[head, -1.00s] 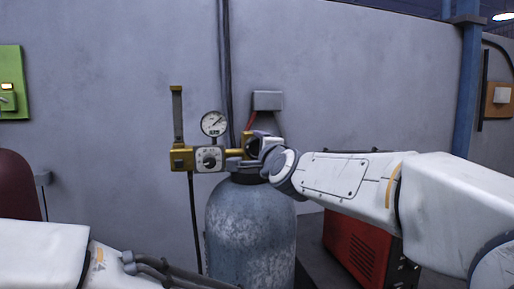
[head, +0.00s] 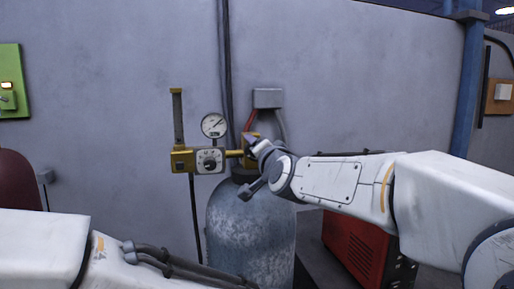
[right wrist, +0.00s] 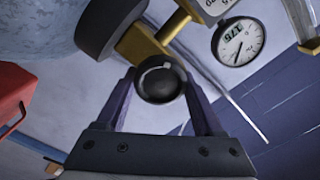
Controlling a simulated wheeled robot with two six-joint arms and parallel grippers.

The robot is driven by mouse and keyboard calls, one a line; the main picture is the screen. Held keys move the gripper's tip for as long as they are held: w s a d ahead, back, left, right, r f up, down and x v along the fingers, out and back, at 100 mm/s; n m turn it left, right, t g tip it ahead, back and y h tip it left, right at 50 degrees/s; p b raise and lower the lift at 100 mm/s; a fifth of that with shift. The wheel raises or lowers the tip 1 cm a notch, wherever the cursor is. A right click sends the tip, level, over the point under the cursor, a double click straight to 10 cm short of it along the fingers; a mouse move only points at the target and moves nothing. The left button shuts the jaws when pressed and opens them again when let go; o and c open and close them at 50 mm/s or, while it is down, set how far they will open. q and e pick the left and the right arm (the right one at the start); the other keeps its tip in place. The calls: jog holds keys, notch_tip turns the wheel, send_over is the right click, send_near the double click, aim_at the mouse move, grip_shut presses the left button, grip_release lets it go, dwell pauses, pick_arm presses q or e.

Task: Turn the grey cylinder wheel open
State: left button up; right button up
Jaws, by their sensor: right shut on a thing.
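The grey cylinder (head: 250,232) stands upright against the wall in the head view, with a brass valve (head: 236,153) on top. My right gripper (head: 257,147) is at the valve's right side. In the right wrist view, my right gripper (right wrist: 160,90) has its two fingers on either side of a dark round wheel (right wrist: 160,82) and is shut on it. The wheel has a pale curved mark on its face. In the head view the wheel is hidden behind the gripper. My left arm shows at lower left, its gripper out of view.
A round gauge (head: 214,126) and a brass regulator (head: 183,160) sit left of the valve. A grey wall box (head: 267,98) with a red hose is above. A red machine (head: 358,245) stands right of the cylinder, under my right arm.

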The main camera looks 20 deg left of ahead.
jog(key=shift+f, duration=0.15)
dwell(0.4)
jog(key=o, duration=1.4)
jog(key=shift+c, duration=0.2)
jog(key=shift+s, duration=0.1)
jog(key=shift+s+d, duration=0.2)
jog(key=shift+s, duration=0.05)
jog(key=b+v, duration=0.3)
jog(key=v, duration=0.6)
jog(key=shift+s+d, duration=0.2)
jog(key=shift+s, duration=0.1)
